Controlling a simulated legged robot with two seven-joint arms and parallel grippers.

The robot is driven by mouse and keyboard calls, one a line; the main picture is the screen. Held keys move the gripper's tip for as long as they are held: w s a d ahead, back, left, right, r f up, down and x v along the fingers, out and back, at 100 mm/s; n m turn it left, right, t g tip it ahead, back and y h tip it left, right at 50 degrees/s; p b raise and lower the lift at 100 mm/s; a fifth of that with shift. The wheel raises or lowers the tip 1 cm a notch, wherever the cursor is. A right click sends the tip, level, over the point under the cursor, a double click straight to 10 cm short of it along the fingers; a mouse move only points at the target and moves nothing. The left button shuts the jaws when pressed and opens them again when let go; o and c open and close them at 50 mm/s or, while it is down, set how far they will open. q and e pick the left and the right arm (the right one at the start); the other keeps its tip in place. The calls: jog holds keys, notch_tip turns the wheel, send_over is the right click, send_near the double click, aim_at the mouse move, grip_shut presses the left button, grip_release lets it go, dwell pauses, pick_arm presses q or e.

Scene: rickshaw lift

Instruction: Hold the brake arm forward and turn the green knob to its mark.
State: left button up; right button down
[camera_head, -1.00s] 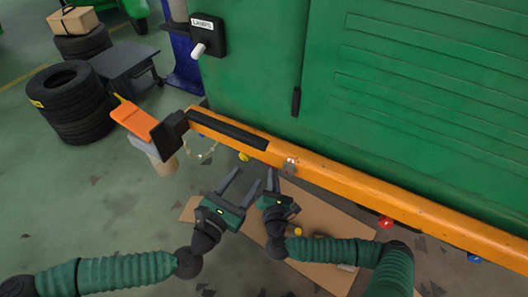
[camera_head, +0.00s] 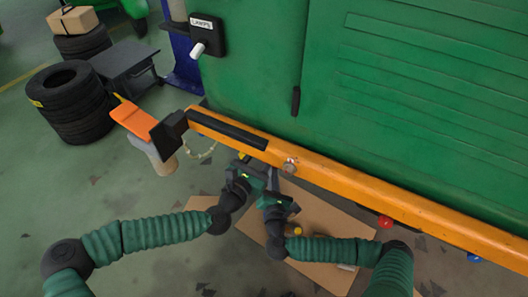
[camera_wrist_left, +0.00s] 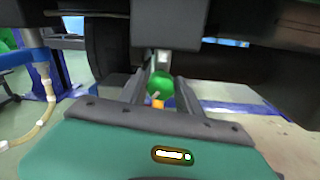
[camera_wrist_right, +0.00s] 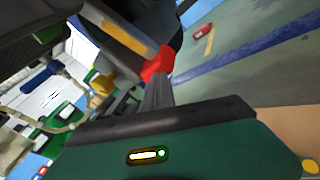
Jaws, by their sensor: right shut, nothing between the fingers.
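A green round knob (camera_wrist_left: 160,85) shows in the left wrist view, between and just beyond the spread fingers of my left gripper (camera_wrist_left: 161,93); contact is unclear. In the head view this knob is hidden, and my left gripper (camera_head: 256,170) is close under the orange beam (camera_head: 340,178). My right gripper (camera_head: 273,176) is beside it, shut and empty, its tips near the beam's lower edge. In the right wrist view its closed fingers (camera_wrist_right: 156,92) point at a red knob (camera_wrist_right: 157,64); touching cannot be told. I cannot clearly pick out the brake arm or the knob's mark.
A red knob (camera_head: 385,222) and a blue knob (camera_head: 474,257) sit under the beam at right. The green body panel (camera_head: 400,90) rises behind it. Cardboard (camera_head: 325,222) lies on the floor; tyres (camera_head: 72,100) stand left.

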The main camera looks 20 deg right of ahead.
pick_arm(q)
grip_shut()
